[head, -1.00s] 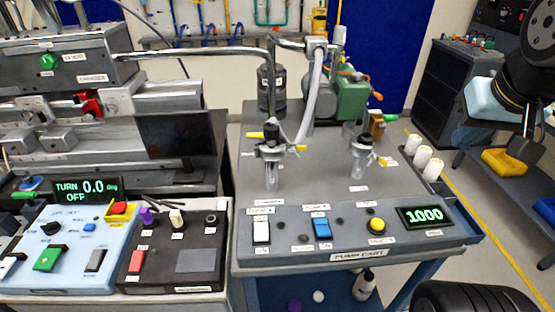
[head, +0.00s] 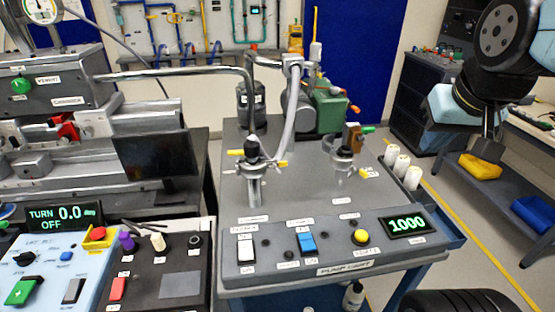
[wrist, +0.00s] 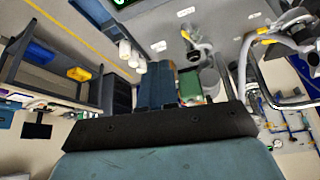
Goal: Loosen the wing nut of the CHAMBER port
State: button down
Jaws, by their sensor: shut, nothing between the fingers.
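The pump cart (head: 290,185) stands in the middle of the head view, with two upright clamp fittings on its top. The left fitting (head: 253,170) has a black knob, yellow wing pieces and a grey hose rising from it. The right fitting (head: 343,163) has yellow parts and a brown and green piece behind it. The small labels are too blurred to tell which is CHAMBER. My gripper (head: 487,150) is shut and empty, pointing down at the right, well apart from both fittings. The wrist view shows the fittings far off at the upper right.
Metal pipes (head: 180,73) cross above the cart's left side. White cylinders (head: 402,166) line the cart's right edge. The cart's front panel has switches and a display (head: 407,224) reading 1000. A shelf with a yellow bin (head: 480,167) stands at right. Floor is open between them.

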jog(key=w+a+n+g+y, duration=0.1)
jog(key=w+a+y, duration=0.1)
jog(key=w+a, duration=0.6)
jog(key=n+g+y, duration=0.1)
jog(key=n+g, duration=0.1)
send_over(270, 165)
jog(key=d, duration=0.4)
notch_tip(270, 165, down, 11)
jog(key=shift+s+a+f, duration=0.25)
jog(key=shift+a+f, duration=0.5)
jog(key=shift+f, duration=0.05)
jog(key=shift+a+f, duration=0.45)
jog(key=shift+f, duration=0.15)
jog(key=shift+s+a, duration=0.15)
jog(key=shift+a, duration=0.1)
jog(key=shift+d, duration=0.1)
jog(key=shift+w+d, duration=0.2)
jog(key=shift+d, duration=0.55)
